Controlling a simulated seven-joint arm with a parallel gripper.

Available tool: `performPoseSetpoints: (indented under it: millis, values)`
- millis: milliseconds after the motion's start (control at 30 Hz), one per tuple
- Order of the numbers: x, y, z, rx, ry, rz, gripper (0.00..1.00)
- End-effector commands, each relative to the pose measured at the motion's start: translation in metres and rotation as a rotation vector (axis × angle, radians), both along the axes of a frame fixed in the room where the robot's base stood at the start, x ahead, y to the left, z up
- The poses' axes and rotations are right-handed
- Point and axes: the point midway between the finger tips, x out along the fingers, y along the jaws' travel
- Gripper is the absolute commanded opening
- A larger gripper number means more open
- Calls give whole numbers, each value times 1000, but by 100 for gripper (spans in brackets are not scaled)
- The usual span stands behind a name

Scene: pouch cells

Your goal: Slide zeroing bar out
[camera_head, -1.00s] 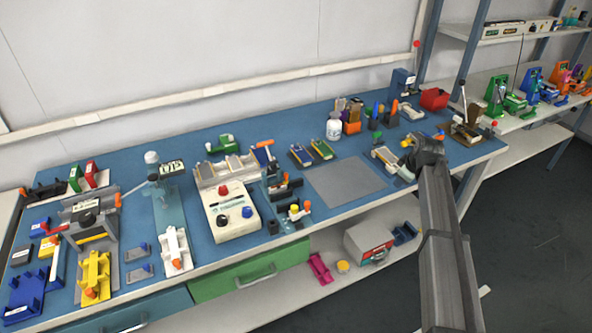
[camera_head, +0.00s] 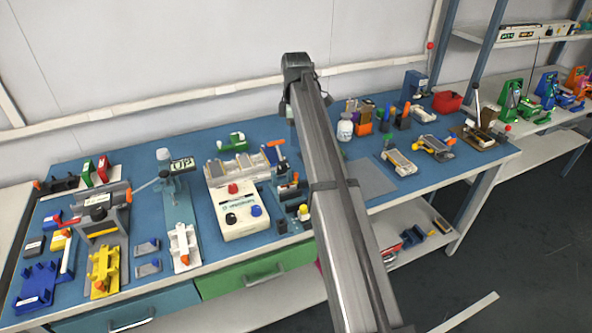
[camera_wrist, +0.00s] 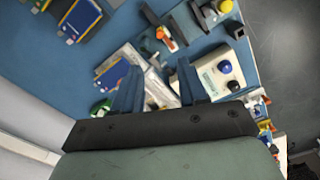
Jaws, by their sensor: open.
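I cannot tell for certain which part is the zeroing bar. A white tester (camera_head: 241,222) with a red, a black and a blue knob stands mid-bench; it also shows in the wrist view (camera_wrist: 208,71). Right of it is a small dark fixture (camera_head: 289,190) with orange parts, also in the wrist view (camera_wrist: 165,40). My gripper (camera_wrist: 160,78) is open and empty, its two blue fingers apart above the bench near the tester. A blue and yellow pouch cell (camera_wrist: 112,77) lies beyond the left finger. In the head view my arm hides the gripper.
A clear gauge stand (camera_head: 175,190) and a white cradle (camera_head: 183,245) stand left of the tester. A yellow cradle (camera_head: 103,270) and blue fixture (camera_head: 37,288) lie further left. A white bottle (camera_head: 345,129) and lever press (camera_head: 482,130) stand right. A grey mat (camera_head: 371,178) looks bare.

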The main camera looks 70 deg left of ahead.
Motion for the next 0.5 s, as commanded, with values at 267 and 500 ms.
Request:
performPoseSetpoints:
  millis: [267,500]
  values:
    - [-1,-1,-32,-3,0,0,42]
    - [0,-1,-75,-3,1,0,42]
